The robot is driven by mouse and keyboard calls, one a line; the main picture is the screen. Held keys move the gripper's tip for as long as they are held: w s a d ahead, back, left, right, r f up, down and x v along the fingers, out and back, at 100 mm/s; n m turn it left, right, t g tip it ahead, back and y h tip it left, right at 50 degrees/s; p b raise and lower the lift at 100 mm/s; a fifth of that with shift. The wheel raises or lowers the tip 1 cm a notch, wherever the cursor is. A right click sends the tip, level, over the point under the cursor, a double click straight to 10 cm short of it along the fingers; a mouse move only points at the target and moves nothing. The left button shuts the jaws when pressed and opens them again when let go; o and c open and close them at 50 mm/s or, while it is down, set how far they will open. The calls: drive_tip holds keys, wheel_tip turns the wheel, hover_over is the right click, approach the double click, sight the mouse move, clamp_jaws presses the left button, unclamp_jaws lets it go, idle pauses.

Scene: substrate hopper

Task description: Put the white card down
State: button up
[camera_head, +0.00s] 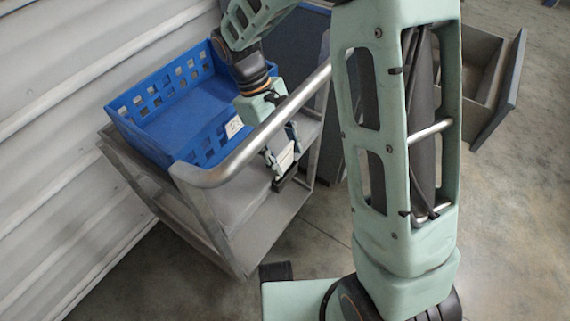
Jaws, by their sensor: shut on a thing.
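My gripper (284,170) hangs from my arm on the cart's right side, beyond the cart's handle bar, which crosses in front of it. Its dark fingers are shut on a small pale piece, which looks like the white card (287,156). The card shows just below the bar, close to the cart's upper shelf; I cannot tell whether it touches the shelf. Part of the gripper is hidden behind the bar.
A blue crate (117,106) with a white label (234,126) stands on the grey cart (222,255), left of my gripper. The handle bar (262,131) is very near my gripper. An open drawer (503,92) stands at the upper right.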

sight(285, 164)
drive_tip(key=shift+f+b, duration=0.5)
drive_tip(key=shift+f, duration=1.35)
drive_tip(key=shift+f, duration=0.15)
drive_tip(key=o, duration=0.9)
drive_tip(key=p+v, duration=0.4)
drive_tip(key=v, duration=0.8)
drive_tip(key=shift+p, duration=0.35)
drive_tip(key=shift+r, duration=0.2)
